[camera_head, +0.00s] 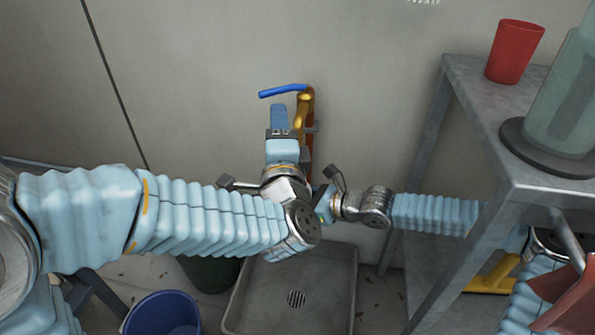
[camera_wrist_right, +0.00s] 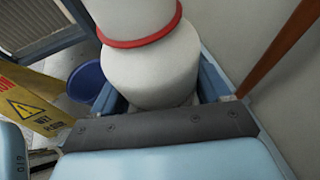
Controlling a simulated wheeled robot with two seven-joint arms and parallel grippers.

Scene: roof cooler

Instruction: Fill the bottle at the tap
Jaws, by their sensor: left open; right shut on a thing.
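The tap (camera_head: 305,103) is brass with a blue lever (camera_head: 283,91), on an orange pipe against the wall. My left gripper (camera_head: 279,118) is open, just below the lever in the picture; I cannot tell whether it touches it. My right arm comes in from the right, and its gripper is mostly hidden behind my left wrist in the head view. In the right wrist view, my right gripper (camera_wrist_right: 160,115) is shut on a white bottle (camera_wrist_right: 153,65) with a red band. The bottle's mouth is out of view, and I cannot make the bottle out in the head view.
A grey floor basin with a drain (camera_head: 335,305) lies below the tap. A blue bucket (camera_head: 163,315) stands to its left. A metal table (camera_head: 470,85) at right bears a red cup (camera_head: 514,52) and a clear container (camera_head: 562,105). A yellow wet-floor sign (camera_wrist_right: 38,105) shows in the wrist view.

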